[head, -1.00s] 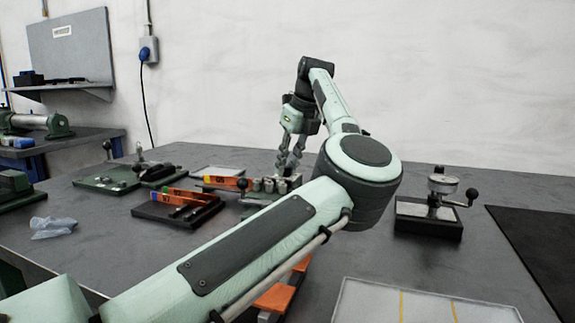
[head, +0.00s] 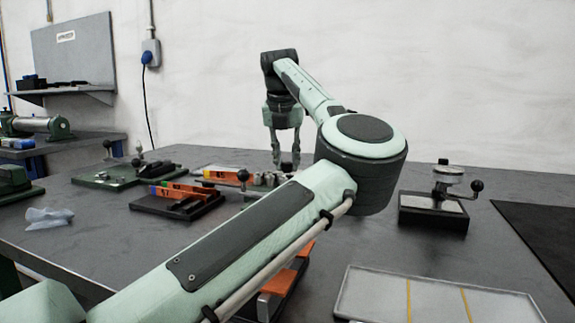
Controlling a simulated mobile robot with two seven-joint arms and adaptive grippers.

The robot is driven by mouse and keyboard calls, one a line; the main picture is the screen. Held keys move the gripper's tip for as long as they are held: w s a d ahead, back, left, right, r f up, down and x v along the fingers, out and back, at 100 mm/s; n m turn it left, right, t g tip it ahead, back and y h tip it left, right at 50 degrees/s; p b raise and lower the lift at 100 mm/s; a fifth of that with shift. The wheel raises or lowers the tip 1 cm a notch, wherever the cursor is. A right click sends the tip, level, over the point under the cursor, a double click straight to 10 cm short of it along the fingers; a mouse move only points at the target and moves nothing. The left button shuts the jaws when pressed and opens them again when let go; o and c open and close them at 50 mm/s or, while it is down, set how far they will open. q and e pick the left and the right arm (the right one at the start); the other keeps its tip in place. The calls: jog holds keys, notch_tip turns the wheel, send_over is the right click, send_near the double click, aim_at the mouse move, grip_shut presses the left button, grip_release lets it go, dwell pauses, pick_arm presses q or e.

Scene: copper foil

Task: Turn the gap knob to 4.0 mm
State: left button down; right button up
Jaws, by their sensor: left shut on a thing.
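My left gripper (head: 286,163) points straight down at the right end of a low bench device (head: 262,181) with several metal cylinders on top. Its fingers are shut on a small dark piece at that end, which looks like the gap knob (head: 288,168). The piece is mostly hidden by the fingertips, and I cannot read any scale or marking on it. My left forearm covers the front of the device. My right gripper is not in view.
A gauge stand with a crank (head: 433,213) stands at the right. A black tray with orange blocks (head: 178,207) and a crumpled cloth (head: 48,217) lie at the left. A pale tray with yellow lines (head: 385,290) is at the front right.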

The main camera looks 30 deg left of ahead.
pick_arm(q)
jog(key=m+h, duration=0.1)
jog(key=m, duration=0.2)
jog(key=shift+a+m+h+b, duration=0.15)
jog(key=shift+m+h+b, duration=0.15)
jog(key=shift+b, duration=0.1)
jog(key=shift+m, duration=0.8)
jog(key=shift+m+h, duration=0.7)
jog(key=shift+m, duration=0.4)
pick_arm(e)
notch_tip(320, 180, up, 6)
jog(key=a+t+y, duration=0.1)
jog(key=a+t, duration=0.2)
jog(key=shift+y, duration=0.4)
pick_arm(q)
jog(key=c, duration=1.3)
grip_release()
jog(key=v, duration=1.2)
jog(key=shift+s, duration=0.15)
jog(key=shift+f, duration=0.1)
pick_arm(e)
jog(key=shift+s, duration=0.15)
